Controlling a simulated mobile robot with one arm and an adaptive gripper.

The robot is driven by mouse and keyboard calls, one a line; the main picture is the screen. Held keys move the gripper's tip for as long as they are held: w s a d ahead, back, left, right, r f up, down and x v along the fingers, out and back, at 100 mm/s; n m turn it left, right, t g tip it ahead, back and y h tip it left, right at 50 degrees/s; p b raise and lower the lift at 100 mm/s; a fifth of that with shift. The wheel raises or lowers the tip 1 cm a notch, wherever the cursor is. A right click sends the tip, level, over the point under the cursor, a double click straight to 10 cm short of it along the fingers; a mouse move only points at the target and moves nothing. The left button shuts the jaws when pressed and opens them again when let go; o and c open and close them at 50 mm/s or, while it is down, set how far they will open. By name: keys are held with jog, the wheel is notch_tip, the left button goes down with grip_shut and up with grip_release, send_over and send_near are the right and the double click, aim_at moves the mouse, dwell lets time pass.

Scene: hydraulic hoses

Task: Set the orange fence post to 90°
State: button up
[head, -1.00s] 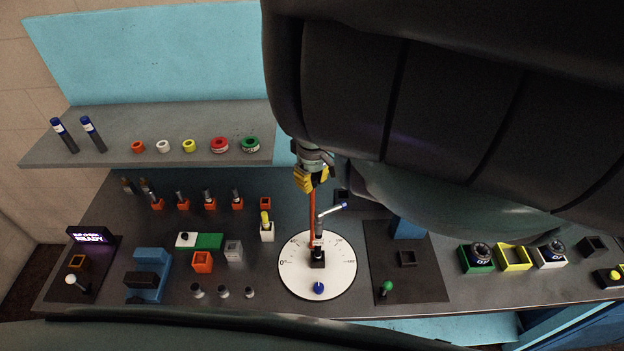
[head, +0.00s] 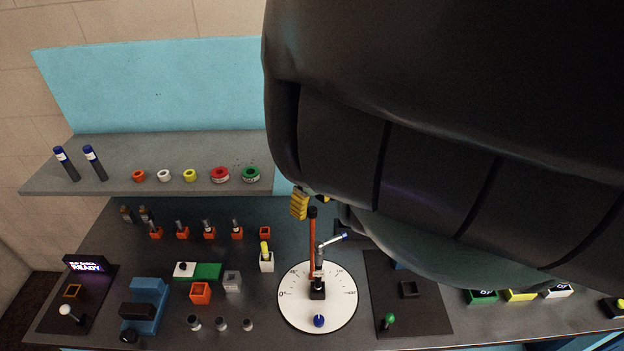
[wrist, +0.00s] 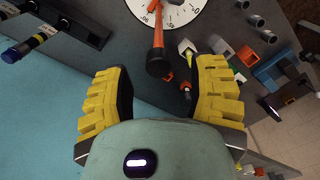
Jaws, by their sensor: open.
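The orange fence post (head: 312,245) stands upright on the white dial plate (head: 340,312), rising from a black block at the plate's middle. It has a black top. The dial reads 0° at its left edge, with a scale along its far side. My gripper (head: 310,200) is at the post's top, mostly hidden by my arm. In the wrist view the gripper (wrist: 162,85) is open, its yellow fingers wide apart. The post (wrist: 158,38) points at the camera, its black end just ahead of the gap, touching neither finger.
A blue knob (head: 319,320) sits at the plate's near edge. A green-knobbed panel (head: 422,318) lies to the right, and a yellow-topped white holder (head: 266,262) to the left.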

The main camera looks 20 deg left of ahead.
jog(key=r, duration=0.7)
jog(key=shift+w+d, duration=0.1)
jog(key=shift+d, duration=0.1)
jog(key=shift+a+r, duration=0.1)
jog(key=shift+r, duration=1.2)
